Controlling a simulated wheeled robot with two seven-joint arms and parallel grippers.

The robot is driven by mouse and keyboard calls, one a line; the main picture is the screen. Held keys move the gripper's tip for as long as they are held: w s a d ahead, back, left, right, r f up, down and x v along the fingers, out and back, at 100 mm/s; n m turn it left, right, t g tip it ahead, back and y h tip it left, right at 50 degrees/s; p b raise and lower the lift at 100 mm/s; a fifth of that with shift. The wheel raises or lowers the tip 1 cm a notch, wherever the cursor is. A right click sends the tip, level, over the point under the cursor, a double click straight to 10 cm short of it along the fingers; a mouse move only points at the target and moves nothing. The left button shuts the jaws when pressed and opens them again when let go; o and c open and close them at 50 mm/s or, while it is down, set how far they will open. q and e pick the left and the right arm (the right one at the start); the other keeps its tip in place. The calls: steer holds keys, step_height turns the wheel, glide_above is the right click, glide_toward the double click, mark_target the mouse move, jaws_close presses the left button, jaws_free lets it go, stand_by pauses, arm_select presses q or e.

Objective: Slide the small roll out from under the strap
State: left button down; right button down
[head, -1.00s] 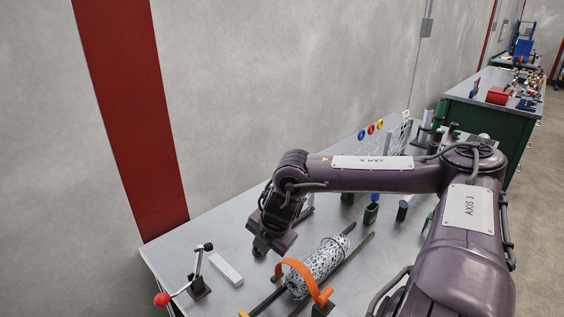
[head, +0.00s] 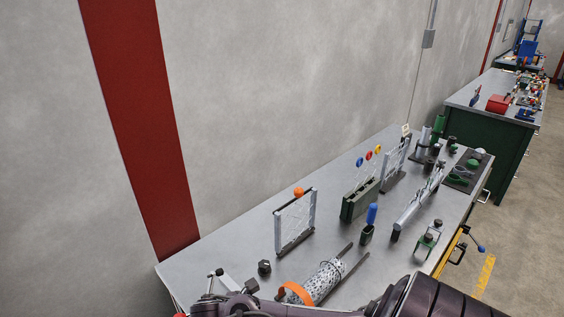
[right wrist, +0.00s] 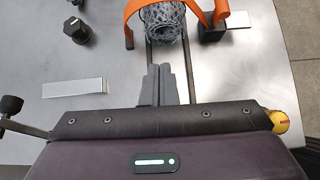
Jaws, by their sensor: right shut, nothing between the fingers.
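The small roll (head: 328,275), a grey mesh cylinder, lies along two dark rails. The orange strap (head: 298,292) arches over its near end. In the right wrist view the roll (right wrist: 163,22) shows at the top between the legs of the strap (right wrist: 221,12). My right gripper (right wrist: 158,85) is shut and empty, with its fingers pointing toward the roll's end. A small gap shows between fingertips and roll in that view; contact is not seen. In the head view my arm covers the bottom edge and hides the gripper. My left gripper is not in view.
A black hex piece (right wrist: 77,30) and a pale flat bar (right wrist: 75,87) lie left of the rails (right wrist: 150,57). A wire frame (head: 295,225) and a green block (head: 359,200) stand farther along the bench.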

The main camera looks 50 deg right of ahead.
steer(key=x, duration=0.9)
steer(key=shift+s+d, duration=0.1)
steer(key=shift+s, duration=0.15)
steer(key=shift+d+f, duration=0.2)
steer(key=shift+f, duration=0.2)
steer(key=shift+w, duration=0.1)
